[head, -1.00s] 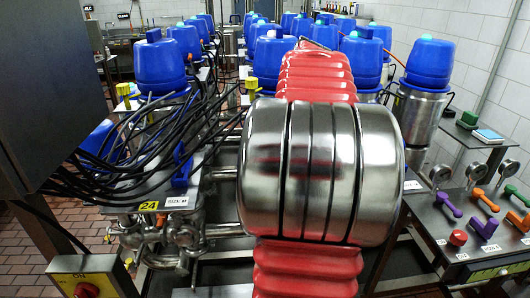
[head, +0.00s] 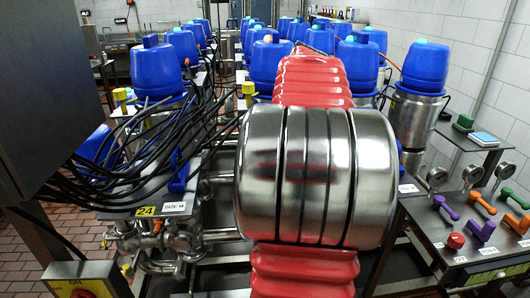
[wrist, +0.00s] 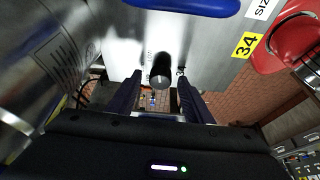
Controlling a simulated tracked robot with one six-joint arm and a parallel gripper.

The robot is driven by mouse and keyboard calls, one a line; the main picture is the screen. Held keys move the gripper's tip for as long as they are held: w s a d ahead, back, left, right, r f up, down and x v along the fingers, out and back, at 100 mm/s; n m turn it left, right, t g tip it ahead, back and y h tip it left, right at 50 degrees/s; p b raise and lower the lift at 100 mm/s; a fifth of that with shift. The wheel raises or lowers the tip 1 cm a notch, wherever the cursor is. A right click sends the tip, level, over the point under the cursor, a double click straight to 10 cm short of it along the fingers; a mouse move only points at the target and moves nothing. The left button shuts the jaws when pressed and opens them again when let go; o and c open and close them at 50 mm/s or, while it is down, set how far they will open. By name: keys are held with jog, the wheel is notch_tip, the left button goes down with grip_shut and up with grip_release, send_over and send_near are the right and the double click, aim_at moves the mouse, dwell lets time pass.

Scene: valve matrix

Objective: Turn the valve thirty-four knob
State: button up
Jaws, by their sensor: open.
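A small dark round knob (wrist: 162,72) sits on a steel panel in the wrist view, beside a yellow "34" label (wrist: 245,44) to its upper right. My gripper (wrist: 158,82) is open and empty. Its two dark fingers reach toward the knob, one on each side in the picture. I cannot tell how far the fingertips are from the knob. In the head view neither my gripper nor the "34" label shows; the large steel drum and red bellows of my arm block the middle.
Rows of blue-capped valves (head: 158,68) stand behind. Black cables (head: 95,165) hang at the left. A control panel (head: 425,225) with coloured handles is at the right. In the wrist view, a red rounded part (wrist: 285,45) is at the upper right and a blue part (wrist: 195,5) at the top.

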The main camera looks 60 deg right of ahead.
jog(key=v, duration=1.3)
jog(key=shift+s+r, duration=0.2)
jog(key=shift+r, duration=0.1)
jog(key=shift+d, duration=0.1)
jog(key=w+a+f+m+h, duration=0.1)
jog(key=w+a+f+m, duration=0.2)
jog(key=a, duration=0.8)
jog(key=w+a+f+m+h, duration=0.1)
jog(key=w+a+f, duration=0.35)
jog(key=a, duration=0.55)
jog(key=s+a+f+m+t, duration=0.1)
jog(key=s+a+f, duration=0.2)
jog(key=a+f, duration=0.4)
jog(key=s+a+f+m+t, duration=0.1)
jog(key=s+a+f+m, duration=0.1)
jog(key=a+f, duration=0.5)
jog(key=a, duration=0.5)
jog(key=shift+s+f+m+h, duration=0.3)
jog(key=shift+s+h, duration=0.05)
jog(key=shift+h, duration=0.05)
dwell(0.4)
